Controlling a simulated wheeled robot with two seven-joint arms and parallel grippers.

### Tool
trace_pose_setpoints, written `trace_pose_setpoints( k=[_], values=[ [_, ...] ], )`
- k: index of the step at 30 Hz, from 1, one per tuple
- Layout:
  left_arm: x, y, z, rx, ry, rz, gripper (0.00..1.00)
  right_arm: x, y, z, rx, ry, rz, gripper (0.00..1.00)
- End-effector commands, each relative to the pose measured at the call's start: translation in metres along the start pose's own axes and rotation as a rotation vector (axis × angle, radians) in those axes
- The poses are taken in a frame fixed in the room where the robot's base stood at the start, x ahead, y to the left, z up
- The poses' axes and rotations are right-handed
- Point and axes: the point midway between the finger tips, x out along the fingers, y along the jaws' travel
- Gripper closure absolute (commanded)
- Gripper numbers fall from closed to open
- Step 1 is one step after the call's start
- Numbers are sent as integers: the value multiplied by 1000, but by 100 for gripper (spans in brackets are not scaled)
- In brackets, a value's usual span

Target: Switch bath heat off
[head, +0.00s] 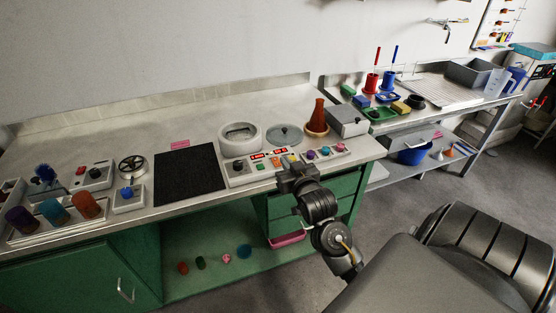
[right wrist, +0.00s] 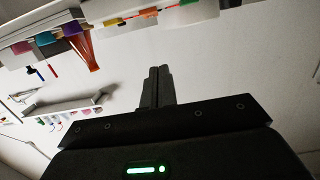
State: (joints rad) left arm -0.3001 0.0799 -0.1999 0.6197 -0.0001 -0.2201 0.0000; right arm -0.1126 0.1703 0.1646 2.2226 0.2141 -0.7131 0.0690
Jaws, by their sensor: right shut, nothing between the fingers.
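The round white bath (head: 240,147) stands on the bench with an open top, beside a grey round lid (head: 285,135). In front of them is a sloped control panel (head: 236,179) with red-lit displays (head: 258,156), a dark knob at its left end and small coloured buttons. My right gripper (head: 289,173) is at the front edge of this panel and covers part of its right side. Its fingers also show in the right wrist view (right wrist: 157,72), shut and empty, pointing towards blurred coloured controls (right wrist: 150,12). Contact with a control cannot be told. My left gripper is not in view.
A black mat (head: 188,174) lies left of the panel. An orange flask (head: 318,117) and a grey box (head: 347,122) stand to the right. A row of coloured knobs (head: 325,151) sits close right of my gripper.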

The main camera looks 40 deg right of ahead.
Motion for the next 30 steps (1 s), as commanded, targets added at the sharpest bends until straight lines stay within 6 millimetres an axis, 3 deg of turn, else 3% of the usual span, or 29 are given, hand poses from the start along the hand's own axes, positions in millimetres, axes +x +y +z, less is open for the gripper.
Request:
trace_pose_setpoints(
  k=[10,18,30],
  values=[
    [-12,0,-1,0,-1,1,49,72,1,-2,-1,-1,1,100],
    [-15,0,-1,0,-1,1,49,79,0,33,-1,-3,-1,100],
    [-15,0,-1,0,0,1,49,80,0,39,-1,-1,0,100]
  ],
)
